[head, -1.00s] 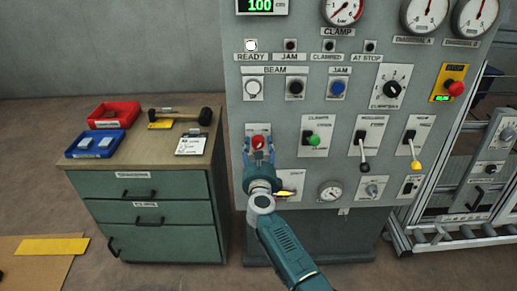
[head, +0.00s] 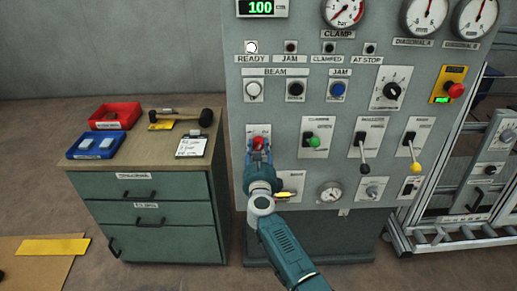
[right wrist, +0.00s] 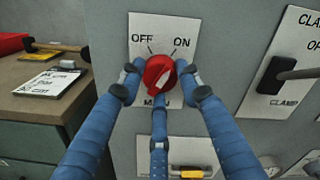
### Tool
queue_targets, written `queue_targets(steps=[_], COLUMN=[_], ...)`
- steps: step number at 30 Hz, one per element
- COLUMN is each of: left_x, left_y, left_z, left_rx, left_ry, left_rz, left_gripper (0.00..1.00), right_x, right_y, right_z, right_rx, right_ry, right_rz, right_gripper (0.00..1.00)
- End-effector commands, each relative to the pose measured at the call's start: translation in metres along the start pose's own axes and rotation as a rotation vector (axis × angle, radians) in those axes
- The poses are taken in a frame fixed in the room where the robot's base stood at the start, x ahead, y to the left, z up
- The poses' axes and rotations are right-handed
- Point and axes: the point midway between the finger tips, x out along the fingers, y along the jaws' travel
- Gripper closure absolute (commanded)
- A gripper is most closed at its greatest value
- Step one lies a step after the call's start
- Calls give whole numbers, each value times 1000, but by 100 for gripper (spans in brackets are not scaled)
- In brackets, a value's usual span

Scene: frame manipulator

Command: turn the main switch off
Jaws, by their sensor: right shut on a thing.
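The main switch is a red rotary knob (head: 259,141) on a white plate at the lower left of the grey control panel. In the right wrist view the knob (right wrist: 158,72) sits below the printed words OFF and ON. I cannot tell for sure which word it points to. My right gripper (head: 259,151) has its blue fingers closed around the knob, with fingertips (right wrist: 160,88) at its left, right and lower side. The fingers hide part of the knob and of the MAIN label below. My left gripper is not in view.
The clamp lever (head: 313,141) is close to the right of the switch, with more levers beyond it. A yellow-handled control (head: 285,194) sits below. A green drawer cabinet (head: 150,215) with red and blue bins stands at the left.

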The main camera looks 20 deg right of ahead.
Motion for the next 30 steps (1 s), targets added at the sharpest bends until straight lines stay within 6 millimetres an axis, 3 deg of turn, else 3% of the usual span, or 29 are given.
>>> queue_targets(steps=[8, 30], left_x=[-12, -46], left_y=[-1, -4], left_z=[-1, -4], left_rx=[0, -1], left_ry=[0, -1], left_rz=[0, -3], left_gripper=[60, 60], right_x=[-1, -1], right_y=[0, -1], right_z=[-2, -4], right_rx=[-149, -804], right_ry=[9, 9], right_rz=[2, 5], right_gripper=[92, 92])
